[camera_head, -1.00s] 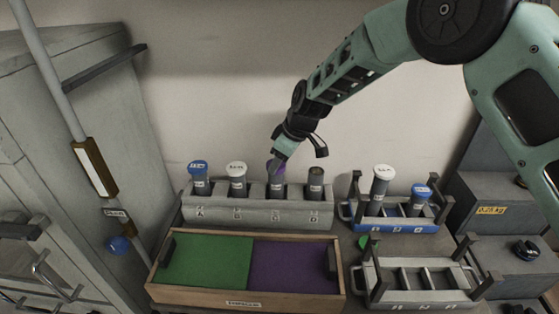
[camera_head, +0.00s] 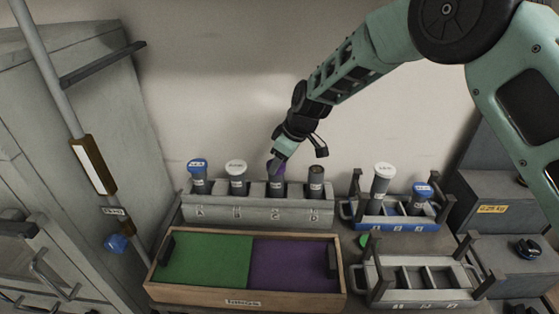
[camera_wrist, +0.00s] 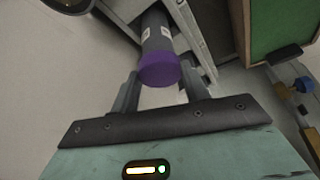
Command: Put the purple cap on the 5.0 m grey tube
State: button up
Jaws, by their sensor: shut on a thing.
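The purple cap (camera_head: 278,165) sits at the top of a grey tube (camera_head: 277,187) that stands in the third slot of the long grey rack (camera_head: 257,214). In the wrist view the purple cap (camera_wrist: 159,70) covers the near end of the grey tube (camera_wrist: 155,32), with no clear gap between them. My gripper (camera_head: 275,163) comes down from above and is shut on the cap, with one finger on each side of it (camera_wrist: 160,86). The tube's label is too small to read. Whether the cap is fully seated cannot be told.
The same rack holds a blue-capped tube (camera_head: 198,177), a white-capped tube (camera_head: 237,177) and an open-looking dark tube (camera_head: 316,182). A wooden tray (camera_head: 240,298) with green and purple halves lies in front. A blue rack (camera_head: 392,224) and an empty grey rack (camera_head: 420,295) stand right.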

jog(key=o, duration=1)
jog(key=shift+o, duration=0.2)
jog(key=b+v, duration=0.4)
jog(key=v, duration=1.3)
jog(key=shift+d+r, duration=0.15)
jog(key=shift+s, duration=0.15)
jog(key=s+d+f+m+g+h, duration=0.1)
jog(key=s+f+m, duration=0.2)
jog(key=s, duration=1.7)
jog(key=s+d+f+m+h, duration=0.1)
jog(key=s+d, duration=0.3)
jog(key=s, duration=0.4)
jog(key=s+d+f+m+h, duration=0.1)
jog(key=s+d+f, duration=0.3)
jog(key=s, duration=0.4)
jog(key=shift+d+g, duration=0.15)
jog(key=shift+g, duration=0.25)
